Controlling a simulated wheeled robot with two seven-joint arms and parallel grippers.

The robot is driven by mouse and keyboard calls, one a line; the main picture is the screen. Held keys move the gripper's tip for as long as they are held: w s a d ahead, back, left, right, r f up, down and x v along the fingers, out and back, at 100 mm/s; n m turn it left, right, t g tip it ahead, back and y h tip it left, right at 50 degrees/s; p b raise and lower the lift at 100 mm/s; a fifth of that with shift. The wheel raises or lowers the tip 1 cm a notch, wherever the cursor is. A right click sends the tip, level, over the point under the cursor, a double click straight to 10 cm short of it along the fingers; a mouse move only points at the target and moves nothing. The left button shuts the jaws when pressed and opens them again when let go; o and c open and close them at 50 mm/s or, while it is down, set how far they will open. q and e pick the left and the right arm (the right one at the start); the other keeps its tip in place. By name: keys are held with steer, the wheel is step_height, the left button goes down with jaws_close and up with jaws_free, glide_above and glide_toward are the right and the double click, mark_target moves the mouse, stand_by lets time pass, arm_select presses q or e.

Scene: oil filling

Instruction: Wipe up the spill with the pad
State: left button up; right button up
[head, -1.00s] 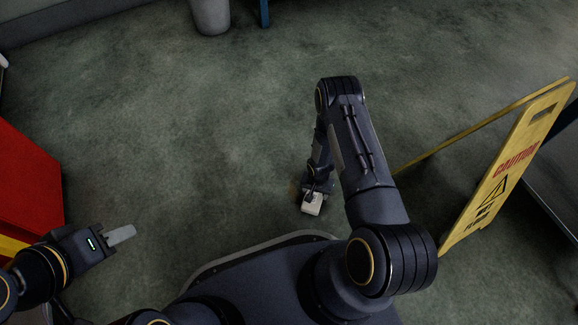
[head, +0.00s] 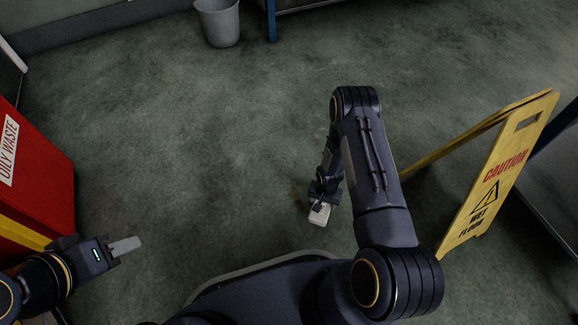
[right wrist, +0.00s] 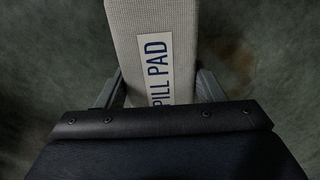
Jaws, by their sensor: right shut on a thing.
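The pad (head: 319,214) is a small pale block held low by my right gripper (head: 321,198). In the right wrist view the pad (right wrist: 124,42) is light grey with a label reading "PILL PAD", its first letter cut off. My right gripper's two fingers (right wrist: 158,92) are shut on its sides. A faint brown spill (head: 296,191) shows on the floor just left of the gripper; it also shows as a brownish stain right of the pad in the right wrist view (right wrist: 232,55). I cannot tell whether the pad touches the floor. My left gripper (head: 126,246) is empty at the lower left; its fingers look together.
A yellow caution sign (head: 497,180) stands on the right. A red oily waste bin (head: 40,178) stands at the left. A grey bucket (head: 218,24) is at the back beside a blue-legged table (head: 271,20). The middle floor is clear.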

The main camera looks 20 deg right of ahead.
steer(key=shift+r+p, duration=0.7)
steer(key=shift+r, duration=1.05)
